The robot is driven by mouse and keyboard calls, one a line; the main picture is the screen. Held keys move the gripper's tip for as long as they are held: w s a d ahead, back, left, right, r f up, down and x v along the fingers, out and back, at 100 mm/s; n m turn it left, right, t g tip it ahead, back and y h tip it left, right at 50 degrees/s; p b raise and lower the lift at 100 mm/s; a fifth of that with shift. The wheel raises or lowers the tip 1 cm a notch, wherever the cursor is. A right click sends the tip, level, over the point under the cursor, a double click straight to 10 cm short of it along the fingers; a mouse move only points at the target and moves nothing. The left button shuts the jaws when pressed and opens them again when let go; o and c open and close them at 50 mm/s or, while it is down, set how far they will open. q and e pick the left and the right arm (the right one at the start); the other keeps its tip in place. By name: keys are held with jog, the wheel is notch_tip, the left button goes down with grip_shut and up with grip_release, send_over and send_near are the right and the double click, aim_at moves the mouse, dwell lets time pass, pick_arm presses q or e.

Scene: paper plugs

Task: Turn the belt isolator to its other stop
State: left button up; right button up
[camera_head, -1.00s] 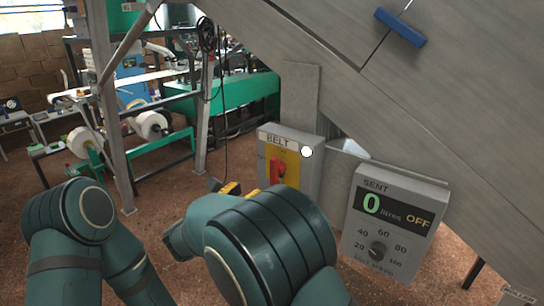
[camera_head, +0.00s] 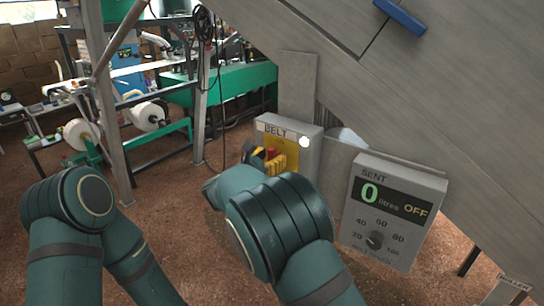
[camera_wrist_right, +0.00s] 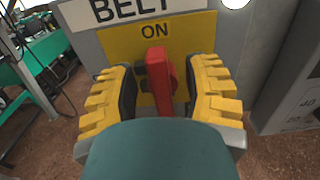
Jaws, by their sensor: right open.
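The belt isolator is a grey box (camera_head: 308,160) labelled BELT, with a yellow plate (camera_wrist_right: 188,37) marked ON. Its red handle (camera_wrist_right: 160,80) stands upright, pointing at ON, in the right wrist view. In the head view only a bit of the red handle (camera_head: 272,152) shows behind the gripper. My right gripper (camera_wrist_right: 163,92) is open, with its yellow-padded fingers on either side of the handle and a gap visible on both sides. It also shows at the box front in the head view (camera_head: 263,157). My left arm is at the lower left; its gripper is out of view.
A second grey box (camera_head: 393,212) labelled SENT reads 0 litres and OFF, with a dial, right of the isolator. A round white lamp (camera_head: 305,141) sits on the isolator box. A sloping grey metal panel (camera_head: 440,95) fills the upper right. A steel post (camera_head: 117,150) stands left.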

jog(key=shift+w+d, duration=0.25)
jog(key=shift+w, duration=0.1)
grip_shut()
